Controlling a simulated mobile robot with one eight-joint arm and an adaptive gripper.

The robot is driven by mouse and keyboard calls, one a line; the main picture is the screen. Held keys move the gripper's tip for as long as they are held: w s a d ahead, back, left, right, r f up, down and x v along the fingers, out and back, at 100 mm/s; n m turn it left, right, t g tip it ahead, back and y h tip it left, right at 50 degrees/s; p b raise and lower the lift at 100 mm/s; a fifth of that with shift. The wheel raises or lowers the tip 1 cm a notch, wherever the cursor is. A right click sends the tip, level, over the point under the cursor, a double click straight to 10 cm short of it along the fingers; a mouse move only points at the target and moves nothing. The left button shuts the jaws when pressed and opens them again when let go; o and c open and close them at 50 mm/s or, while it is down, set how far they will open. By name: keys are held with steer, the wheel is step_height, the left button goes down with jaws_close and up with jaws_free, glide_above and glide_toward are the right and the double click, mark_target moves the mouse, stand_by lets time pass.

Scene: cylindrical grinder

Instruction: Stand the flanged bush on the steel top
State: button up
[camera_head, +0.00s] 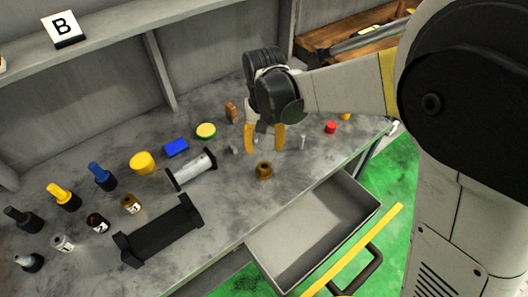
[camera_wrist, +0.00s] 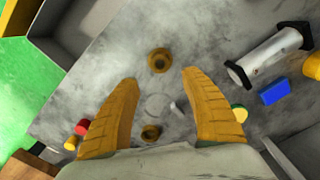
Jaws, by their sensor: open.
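A brass-brown flanged bush (camera_head: 264,170) rests on the grey steel top (camera_head: 222,205) near the drawer. Its round hole faces up; it also shows in the wrist view (camera_wrist: 158,60). A second, similar brass ring-shaped piece (camera_wrist: 151,133) appears between the finger bases in the wrist view; my gripper hides it in the head view. I cannot tell which of the two is the task's bush. My gripper (camera_head: 265,148) points down with yellow fingers apart and nothing held. It is just behind the front bush, and its fingers also show in the wrist view (camera_wrist: 160,78).
An open drawer (camera_head: 315,225) juts out at the front. A white-and-black cylinder (camera_head: 192,170), a blue block (camera_head: 176,147) and a green-yellow disc (camera_head: 206,131) lie left. A red piece (camera_head: 330,127) is right. Several bottles and a black cradle (camera_head: 160,235) stand farther left.

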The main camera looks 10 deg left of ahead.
steer(key=d+r+t, duration=0.1)
steer(key=d+r, duration=0.7)
steer(key=s+d+r+m+t, duration=0.2)
steer(key=s+d, duration=0.4)
steer(key=d, duration=0.4)
steer(key=s+d+r+m+t, duration=0.1)
steer(key=s+d+r+t, duration=0.2)
steer(key=d, duration=0.8)
steer(key=s+t, duration=0.1)
steer(key=s, duration=0.1)
steer(key=shift+s+d+m, duration=0.2)
steer(key=shift+s+m, duration=0.2)
steer(key=shift+r, duration=0.1)
